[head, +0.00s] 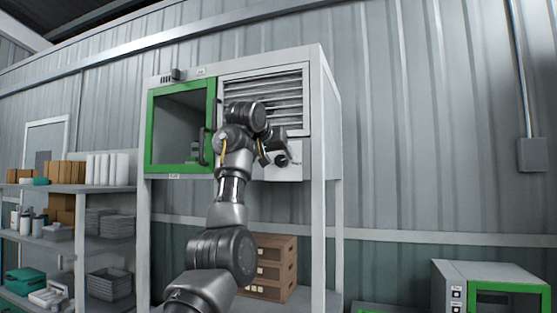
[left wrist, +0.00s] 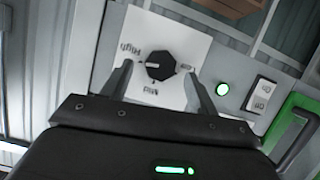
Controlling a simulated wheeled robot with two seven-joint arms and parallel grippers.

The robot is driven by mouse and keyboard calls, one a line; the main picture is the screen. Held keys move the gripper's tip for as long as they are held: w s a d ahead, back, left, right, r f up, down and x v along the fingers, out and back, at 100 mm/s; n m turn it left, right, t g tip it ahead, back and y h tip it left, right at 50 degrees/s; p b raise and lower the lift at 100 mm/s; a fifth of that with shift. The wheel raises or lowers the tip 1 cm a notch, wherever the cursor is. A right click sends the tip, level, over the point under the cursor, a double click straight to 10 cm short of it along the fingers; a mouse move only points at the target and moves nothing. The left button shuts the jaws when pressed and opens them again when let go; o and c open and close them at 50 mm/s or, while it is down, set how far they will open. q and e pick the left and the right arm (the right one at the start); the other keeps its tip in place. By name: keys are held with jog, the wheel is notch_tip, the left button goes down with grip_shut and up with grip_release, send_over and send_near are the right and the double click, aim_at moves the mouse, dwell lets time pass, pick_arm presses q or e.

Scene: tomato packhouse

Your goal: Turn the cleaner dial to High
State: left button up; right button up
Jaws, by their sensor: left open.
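The cleaner dial (left wrist: 161,66) is a round black knob with a short white mark, on a white plate (left wrist: 187,35). In the left wrist view "High" is printed at its upper left and another label, hard to read, below it. The white mark lies on the knob's left side; I cannot tell exactly which setting it marks. My left gripper (left wrist: 159,70) is open, one finger on each side of the dial; contact is not clear. In the head view my left gripper (head: 276,155) is at the cabinet's front, under the louvres. My right gripper is not in view.
The white cabinet (head: 327,120) has a green-framed door (head: 150,135) left of my arm. A lit green lamp (left wrist: 222,88) and a white switch (left wrist: 262,93) sit beside the dial. Wooden crates (head: 270,270) stand below; loaded shelves (head: 105,188) are at left.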

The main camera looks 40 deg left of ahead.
pick_arm(q)
jog(key=b+v, duration=0.3)
jog(key=v, duration=0.6)
jog(key=shift+s, duration=0.25)
jog(key=shift+w+d, duration=0.1)
